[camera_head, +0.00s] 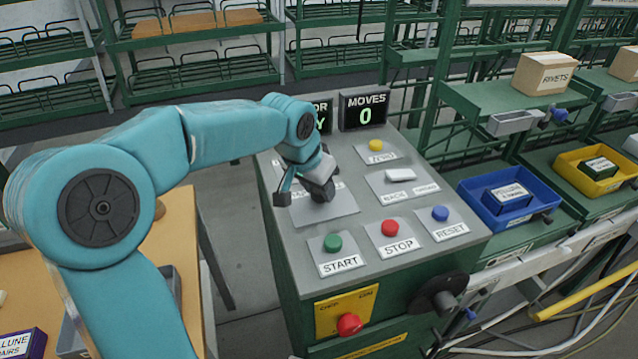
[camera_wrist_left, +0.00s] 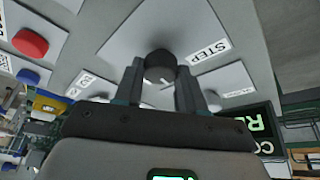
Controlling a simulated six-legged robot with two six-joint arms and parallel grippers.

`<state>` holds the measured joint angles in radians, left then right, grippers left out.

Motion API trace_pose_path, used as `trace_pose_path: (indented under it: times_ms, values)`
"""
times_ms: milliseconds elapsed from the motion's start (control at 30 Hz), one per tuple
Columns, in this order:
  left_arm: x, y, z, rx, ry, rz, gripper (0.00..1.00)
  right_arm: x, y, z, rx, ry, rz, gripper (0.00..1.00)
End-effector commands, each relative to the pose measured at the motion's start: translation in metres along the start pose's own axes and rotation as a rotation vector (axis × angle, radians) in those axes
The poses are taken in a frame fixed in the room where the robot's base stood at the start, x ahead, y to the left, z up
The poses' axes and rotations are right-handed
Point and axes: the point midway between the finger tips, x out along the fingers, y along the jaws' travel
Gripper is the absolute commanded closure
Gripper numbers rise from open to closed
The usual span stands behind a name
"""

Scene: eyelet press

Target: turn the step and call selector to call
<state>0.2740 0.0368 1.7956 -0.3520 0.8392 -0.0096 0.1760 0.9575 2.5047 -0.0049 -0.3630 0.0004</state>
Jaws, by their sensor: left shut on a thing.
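The step and call selector is a dark round knob (camera_wrist_left: 160,66) on a light grey plate (camera_wrist_left: 120,45) in the left wrist view. The STEP label (camera_wrist_left: 208,52) lies to the right of the knob; I cannot make out a call label clearly. My left gripper (camera_wrist_left: 160,82) has one finger on each side of the knob and is shut on it. In the head view my left gripper (camera_head: 304,194) reaches down over the selector plate (camera_head: 338,209) and hides most of the knob. My right gripper is not in view.
Near the selector are the green START button (camera_head: 333,243), red STOP button (camera_head: 389,228), blue RESET button (camera_head: 440,213), yellow button (camera_head: 376,145) and a white rocker switch (camera_head: 400,175). A MOVES display (camera_head: 363,110) reads 0. A red knob (camera_head: 349,324) is on the console front.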

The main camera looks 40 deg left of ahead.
Motion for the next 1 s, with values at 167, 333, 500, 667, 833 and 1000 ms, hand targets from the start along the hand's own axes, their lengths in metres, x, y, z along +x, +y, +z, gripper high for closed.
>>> trace_pose_path:
  times_ms: [167, 333, 500, 667, 833, 1000]
  values:
    - [-0.0017, -0.0022, -0.0017, 0.140, 0.004, 0.058, 0.91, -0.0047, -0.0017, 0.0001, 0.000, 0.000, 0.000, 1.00]
    - [-0.0013, -0.0028, -0.0020, 0.259, 0.004, 0.106, 0.91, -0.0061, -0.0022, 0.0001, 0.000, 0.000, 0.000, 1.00]
    - [-0.0009, -0.0032, -0.0022, 0.349, 0.004, 0.142, 0.91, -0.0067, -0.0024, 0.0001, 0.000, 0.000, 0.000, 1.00]
    - [-0.0009, -0.0034, -0.0022, 0.404, 0.004, 0.164, 0.91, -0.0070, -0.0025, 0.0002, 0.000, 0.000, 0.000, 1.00]
    - [-0.0009, -0.0034, -0.0022, 0.434, 0.005, 0.176, 0.91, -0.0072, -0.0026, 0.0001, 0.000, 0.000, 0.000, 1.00]
    - [-0.0009, -0.0034, -0.0022, 0.444, 0.004, 0.179, 0.91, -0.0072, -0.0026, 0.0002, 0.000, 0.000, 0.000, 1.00]
